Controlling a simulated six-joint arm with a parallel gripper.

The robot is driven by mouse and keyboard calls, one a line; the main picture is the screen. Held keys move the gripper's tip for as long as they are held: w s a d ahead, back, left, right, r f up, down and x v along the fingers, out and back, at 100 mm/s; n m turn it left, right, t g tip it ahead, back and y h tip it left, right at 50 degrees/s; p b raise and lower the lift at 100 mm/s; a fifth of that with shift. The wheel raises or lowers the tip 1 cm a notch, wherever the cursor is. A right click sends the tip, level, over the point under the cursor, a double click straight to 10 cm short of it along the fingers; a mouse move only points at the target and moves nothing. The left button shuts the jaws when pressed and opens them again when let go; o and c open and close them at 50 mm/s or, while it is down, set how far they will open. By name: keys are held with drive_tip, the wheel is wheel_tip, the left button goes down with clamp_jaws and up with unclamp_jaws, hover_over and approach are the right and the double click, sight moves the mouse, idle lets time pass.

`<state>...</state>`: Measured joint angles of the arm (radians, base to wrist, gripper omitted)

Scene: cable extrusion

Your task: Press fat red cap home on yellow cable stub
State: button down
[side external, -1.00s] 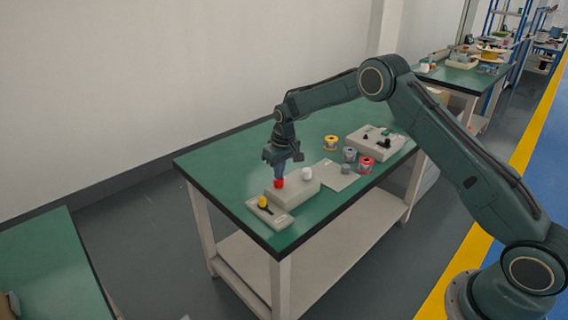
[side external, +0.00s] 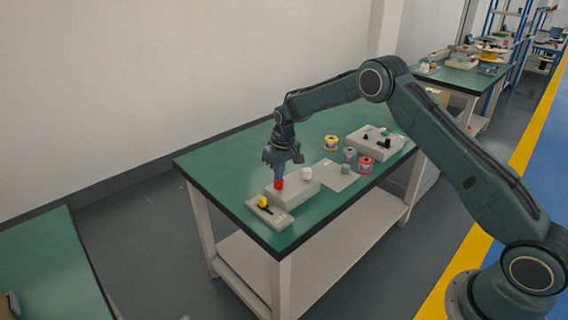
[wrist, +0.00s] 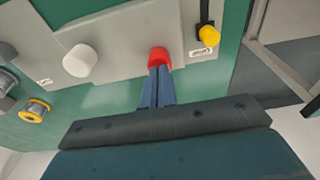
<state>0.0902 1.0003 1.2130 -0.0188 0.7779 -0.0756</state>
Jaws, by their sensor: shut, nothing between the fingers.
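The fat red cap (side external: 279,185) stands upright on the beige block (side external: 296,194), near its left end. It also shows in the wrist view (wrist: 159,56). My gripper (wrist: 156,68) is shut and empty, its blue fingertips against or just over the top of the cap. In the side view my gripper (side external: 280,176) points straight down above the cap. I cannot tell whether the tips touch it. The yellow cable stub is not visible under the cap, so how far the cap sits down is hidden.
A white cap (side external: 306,174) stands on the same block, right of the red one. A small plate with a yellow knob (side external: 263,201) lies at the front left. Several spools, including a red one (side external: 365,165), and a grey box (side external: 375,142) stand farther right.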

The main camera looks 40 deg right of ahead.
drive_tip(key=shift+r, duration=3.5)
drive_tip(key=s+a+r+t, duration=0.1)
drive_tip(key=s+a+r, duration=0.1)
drive_tip(key=s+r, duration=0.85)
drive_tip(key=s+a+r+t, duration=0.1)
drive_tip(key=s+a+r, duration=0.1)
drive_tip(key=s+r, duration=0.85)
drive_tip(key=s+a+t, duration=0.1)
drive_tip(key=s, duration=2.2)
drive_tip(key=shift+s+f+t, duration=0.15)
drive_tip(key=shift+f+t, duration=0.2)
drive_tip(key=shift+t, duration=0.05)
